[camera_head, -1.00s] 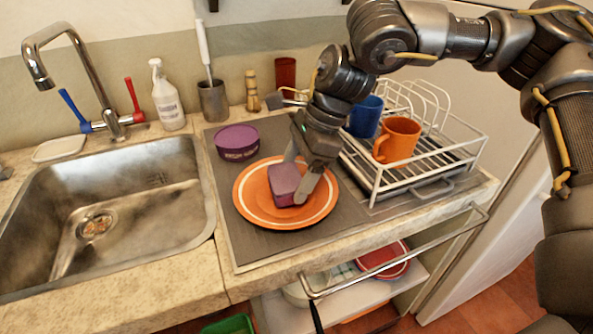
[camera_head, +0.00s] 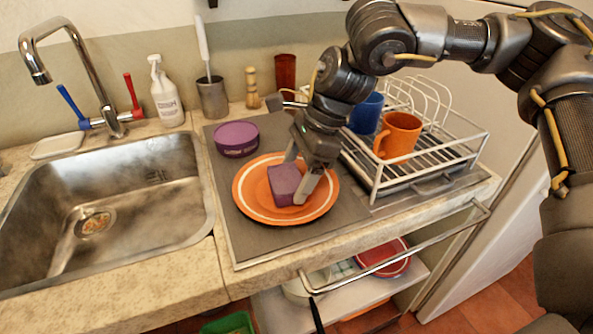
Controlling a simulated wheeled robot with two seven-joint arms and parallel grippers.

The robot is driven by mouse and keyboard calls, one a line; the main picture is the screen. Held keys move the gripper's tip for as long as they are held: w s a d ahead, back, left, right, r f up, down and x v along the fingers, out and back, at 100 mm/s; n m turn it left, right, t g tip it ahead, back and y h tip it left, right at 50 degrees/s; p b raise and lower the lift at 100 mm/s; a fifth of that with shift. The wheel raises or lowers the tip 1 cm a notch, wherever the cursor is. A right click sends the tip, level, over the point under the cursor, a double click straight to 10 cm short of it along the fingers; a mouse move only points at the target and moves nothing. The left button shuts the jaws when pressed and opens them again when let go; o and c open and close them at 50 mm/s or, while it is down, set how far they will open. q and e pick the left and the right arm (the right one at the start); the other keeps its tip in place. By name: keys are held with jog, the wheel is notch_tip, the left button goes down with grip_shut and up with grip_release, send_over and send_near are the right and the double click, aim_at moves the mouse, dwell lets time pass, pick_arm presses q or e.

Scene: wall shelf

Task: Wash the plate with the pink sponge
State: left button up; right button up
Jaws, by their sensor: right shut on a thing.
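The orange plate (camera_head: 252,205) with a pale ring lies on the dark grey mat (camera_head: 235,238) to the right of the sink. The pink sponge (camera_head: 283,183), purplish-pink here, is over the plate's middle. My right gripper (camera_head: 297,186) comes down from above and is shut on the sponge, one finger on its right side and the other partly hidden behind it. The sponge appears to touch the plate, though its underside is hidden. My left gripper is not in view.
A purple tub (camera_head: 237,140) stands behind the plate. The white dish rack (camera_head: 440,158) on the right holds an orange mug (camera_head: 398,136) and a blue mug (camera_head: 366,113). The empty sink (camera_head: 140,215), faucet (camera_head: 82,60) and spray bottle (camera_head: 166,95) are on the left.

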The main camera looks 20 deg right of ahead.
pick_arm(q)
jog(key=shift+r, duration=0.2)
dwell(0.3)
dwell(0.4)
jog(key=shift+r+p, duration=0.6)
jog(key=shift+p, duration=0.15)
dwell(1.5)
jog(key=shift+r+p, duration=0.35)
jog(key=shift+p, duration=0.05)
dwell(1.6)
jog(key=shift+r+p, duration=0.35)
dwell(2.5)
